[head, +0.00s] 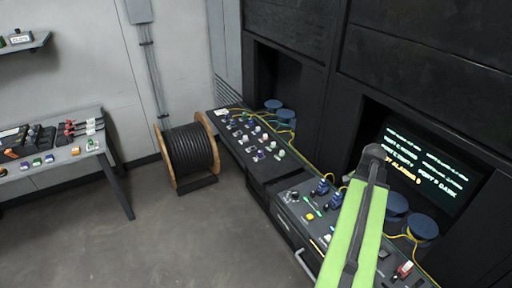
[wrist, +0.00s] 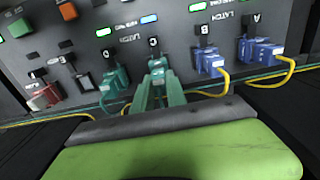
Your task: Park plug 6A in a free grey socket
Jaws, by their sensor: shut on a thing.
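My gripper (wrist: 157,92) is shut on a teal-green plug (wrist: 156,68) in the wrist view, at the latch position marked C. I cannot read a 6A mark on the plug or tell how deep it sits. Another teal plug (wrist: 114,82) stands to its left. Two blue plugs, one nearer (wrist: 211,66) and one farther right (wrist: 262,53), sit at latch positions to its right with yellow cables. A red plug (wrist: 42,97) is at the far left. No grey socket can be clearly made out. In the head view my arm hides the gripper and held plug.
The console (head: 290,207) runs along the dark wall, with many small coloured plugs on its farther panel (head: 240,140). A lit screen (head: 425,165) and blue round canisters (head: 422,228) stand in the recess. A cable drum (head: 190,150) and a side bench (head: 80,152) stand left. The floor between is clear.

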